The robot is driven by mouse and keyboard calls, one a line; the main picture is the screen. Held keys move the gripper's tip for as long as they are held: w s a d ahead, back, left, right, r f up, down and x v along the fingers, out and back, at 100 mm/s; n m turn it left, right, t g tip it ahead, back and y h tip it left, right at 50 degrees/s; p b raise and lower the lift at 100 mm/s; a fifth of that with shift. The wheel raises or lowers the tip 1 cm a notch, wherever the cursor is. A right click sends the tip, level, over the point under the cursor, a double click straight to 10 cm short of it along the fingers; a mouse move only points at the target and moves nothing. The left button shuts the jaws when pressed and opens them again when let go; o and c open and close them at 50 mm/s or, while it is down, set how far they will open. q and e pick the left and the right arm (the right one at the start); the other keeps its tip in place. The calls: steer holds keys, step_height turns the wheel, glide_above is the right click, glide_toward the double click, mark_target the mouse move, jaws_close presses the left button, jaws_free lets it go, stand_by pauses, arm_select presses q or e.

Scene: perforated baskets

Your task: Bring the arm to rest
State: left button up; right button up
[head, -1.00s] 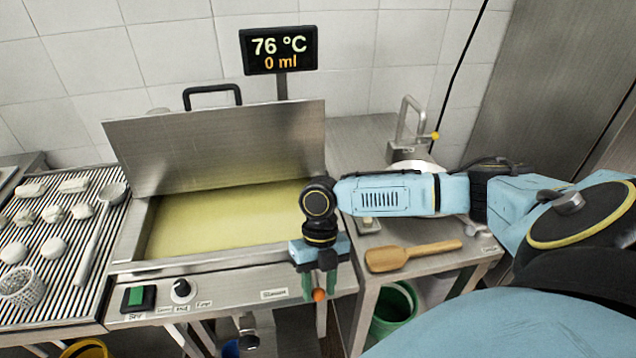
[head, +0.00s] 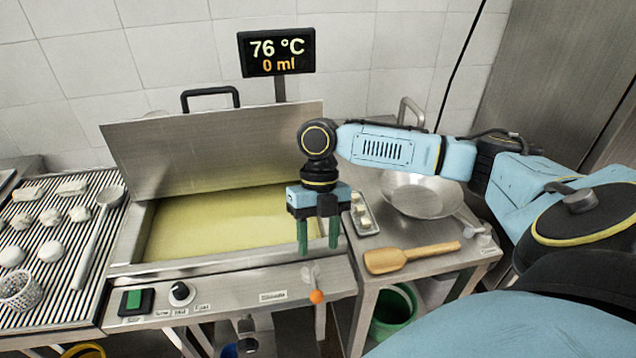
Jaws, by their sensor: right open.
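My right gripper (head: 318,250) points down above the front right edge of the fryer-like vat (head: 125,255). Its two green fingers are apart with nothing between them. Below the fingers, a small lever with an orange knob (head: 317,297) stands at the front of the vat; it looks apart from the fingers. The right arm reaches in from the right over the side table. The vat holds yellowish liquid (head: 215,222), and its steel lid (head: 215,150) stands tilted open behind it. My left gripper is not in view.
A display (head: 277,51) reads 76 °C and 0 ml. A pan (head: 422,197), a wooden spatula (head: 410,257) and a small tray (head: 363,213) lie on the side table. At left, a ribbed surface (head: 60,285) holds pale dough pieces, a ladle (head: 97,235) and a perforated basket (head: 20,291).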

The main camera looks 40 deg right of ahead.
steer(key=shift+v, duration=1.1)
steer(key=shift+f, duration=0.1)
